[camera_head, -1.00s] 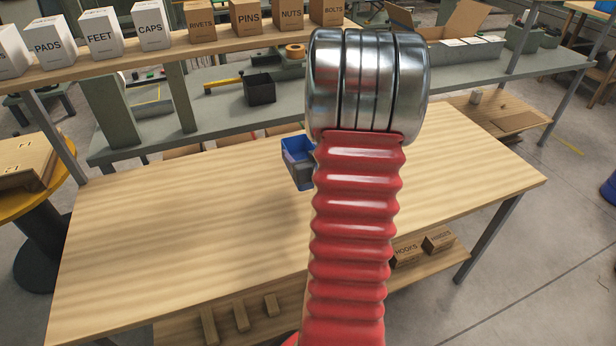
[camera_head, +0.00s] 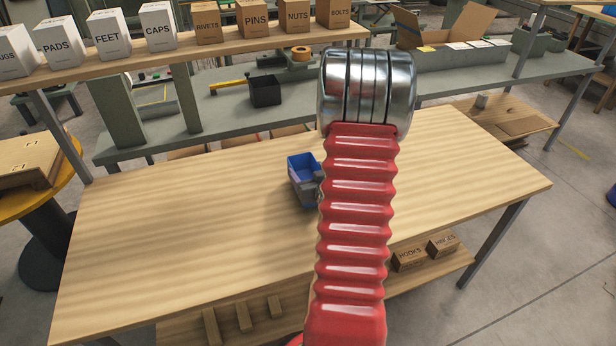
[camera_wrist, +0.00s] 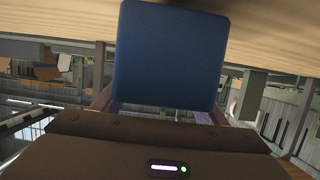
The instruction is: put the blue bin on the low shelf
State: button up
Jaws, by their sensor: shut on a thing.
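The blue bin (camera_head: 302,167) is above or at the wooden table top, left of my red arm in the head view. Its open top faces up, and its right side is hidden by my arm. In the wrist view its blue face (camera_wrist: 168,55) fills the upper middle. My gripper (camera_wrist: 165,108) is shut on the bin; the grey gripper body (camera_head: 309,190) shows beside it in the head view. The low shelf (camera_head: 435,262) is under the table's front edge, with small boxes at its right and wooden strips at its left.
The table top (camera_head: 170,240) is otherwise clear. A raised shelf (camera_head: 235,44) behind it holds several labelled boxes. The boxes marked HOOKS (camera_head: 409,257) and its neighbour (camera_head: 442,243) stand on the low shelf. A table leg (camera_head: 490,243) stands at the right.

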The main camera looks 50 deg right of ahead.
jog(key=shift+f, duration=1.1)
jog(key=o, duration=1.2)
jog(key=shift+f, duration=0.1)
